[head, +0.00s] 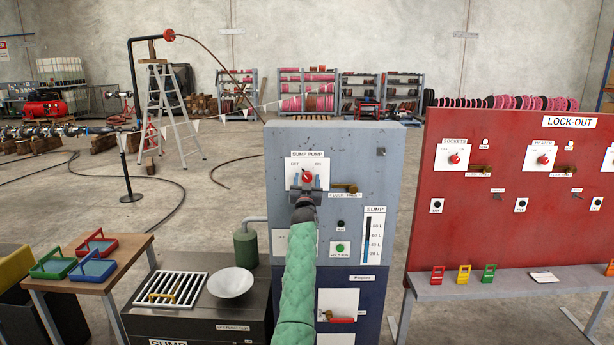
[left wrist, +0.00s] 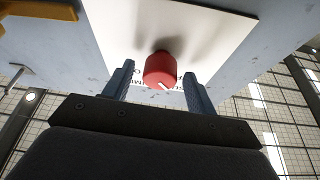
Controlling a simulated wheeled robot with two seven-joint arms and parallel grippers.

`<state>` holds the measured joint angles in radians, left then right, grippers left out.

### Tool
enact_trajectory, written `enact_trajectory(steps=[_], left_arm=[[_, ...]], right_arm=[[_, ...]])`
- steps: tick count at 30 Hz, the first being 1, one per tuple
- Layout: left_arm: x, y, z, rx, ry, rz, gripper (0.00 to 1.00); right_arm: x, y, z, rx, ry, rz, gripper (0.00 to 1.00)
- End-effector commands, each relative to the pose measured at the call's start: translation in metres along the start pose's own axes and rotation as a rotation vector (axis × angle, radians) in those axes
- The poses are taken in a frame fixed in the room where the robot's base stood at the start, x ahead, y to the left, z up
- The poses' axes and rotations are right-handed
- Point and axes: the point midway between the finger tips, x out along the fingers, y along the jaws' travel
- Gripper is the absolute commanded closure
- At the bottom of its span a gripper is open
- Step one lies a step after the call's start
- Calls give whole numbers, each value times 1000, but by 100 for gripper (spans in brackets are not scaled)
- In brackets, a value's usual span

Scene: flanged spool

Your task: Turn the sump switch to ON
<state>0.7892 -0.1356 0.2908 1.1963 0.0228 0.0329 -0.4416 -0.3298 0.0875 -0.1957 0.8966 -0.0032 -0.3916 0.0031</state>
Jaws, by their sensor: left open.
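The sump switch is a red round knob (head: 307,177) on a white plate (head: 297,168) marked SUMP PUMP, with OFF at its left and ON at its right. The knob also shows in the left wrist view (left wrist: 160,69), with a white mark on its face. My left gripper (head: 306,188) is right at the knob in the head view. In the left wrist view its two fingers (left wrist: 157,86) are open, one on each side of the knob, with a gap visible on both sides. The right gripper is not in view.
A brass lever (head: 345,187) sits just right of the switch plate on the grey cabinet (head: 395,160). Below are small buttons and a SUMP level gauge (head: 374,236). A red lock-out board (head: 520,230) stands at right. A sump tank with a grate (head: 172,289) is at lower left.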

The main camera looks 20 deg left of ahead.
Motion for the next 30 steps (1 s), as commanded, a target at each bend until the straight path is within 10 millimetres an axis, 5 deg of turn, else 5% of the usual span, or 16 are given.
enact_trajectory(steps=[13, 20, 30], left_arm=[[9, 0, 0, 0, 0, -1, 43], [9, 0, 0, 0, 0, -1, 86], [8, -1, 2, 37, 0, 15, 88]], right_arm=[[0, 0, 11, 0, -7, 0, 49], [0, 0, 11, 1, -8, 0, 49], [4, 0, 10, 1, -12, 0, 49]])
